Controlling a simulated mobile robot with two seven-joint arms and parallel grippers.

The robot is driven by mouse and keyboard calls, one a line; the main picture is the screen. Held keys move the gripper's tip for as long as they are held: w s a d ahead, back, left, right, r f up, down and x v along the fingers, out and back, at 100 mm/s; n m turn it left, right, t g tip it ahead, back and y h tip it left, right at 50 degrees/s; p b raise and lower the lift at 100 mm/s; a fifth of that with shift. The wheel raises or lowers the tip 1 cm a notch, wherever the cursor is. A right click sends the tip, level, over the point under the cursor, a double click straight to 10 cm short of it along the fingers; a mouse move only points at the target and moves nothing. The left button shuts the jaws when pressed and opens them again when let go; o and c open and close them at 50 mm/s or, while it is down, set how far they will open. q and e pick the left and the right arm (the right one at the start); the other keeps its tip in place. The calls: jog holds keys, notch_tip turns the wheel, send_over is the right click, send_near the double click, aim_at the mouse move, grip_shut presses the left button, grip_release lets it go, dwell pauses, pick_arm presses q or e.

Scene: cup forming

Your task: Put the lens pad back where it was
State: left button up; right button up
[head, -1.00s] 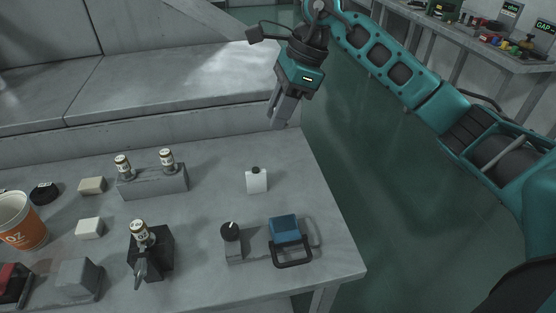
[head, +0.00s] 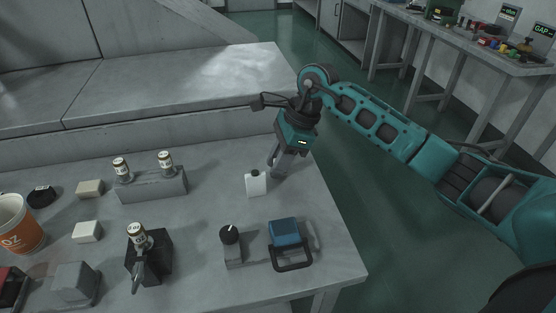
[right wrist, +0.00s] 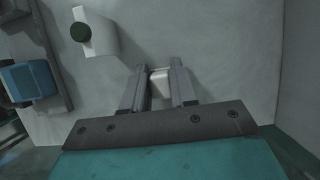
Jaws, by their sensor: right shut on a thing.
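My right gripper (head: 275,168) points down close above the right part of the table, just behind the small white bottle. In the right wrist view its two fingers (right wrist: 158,92) are shut on a small pale block, which I take for the lens pad (right wrist: 161,84). The block sits between the fingertips, with the grey tabletop beyond it. In the head view the held pad is hidden by the fingers, and I cannot tell whether it touches the table. My left gripper is not in view.
The white bottle with a dark cap (head: 256,184) stands close to my right gripper. A blue device (head: 285,231) and a dark knob (head: 229,235) stand nearer. Two pale blocks (head: 89,188), a grey rack (head: 150,186) and an orange cup (head: 18,228) are left. The table's right edge is near.

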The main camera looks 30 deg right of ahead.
jog(key=shift+f, duration=0.1)
jog(key=shift+f, duration=0.15)
jog(key=o, duration=0.9)
jog(key=shift+o, duration=0.2)
jog(key=shift+r, duration=0.35)
jog(key=v, duration=1.2)
jog(key=shift+f, duration=0.15)
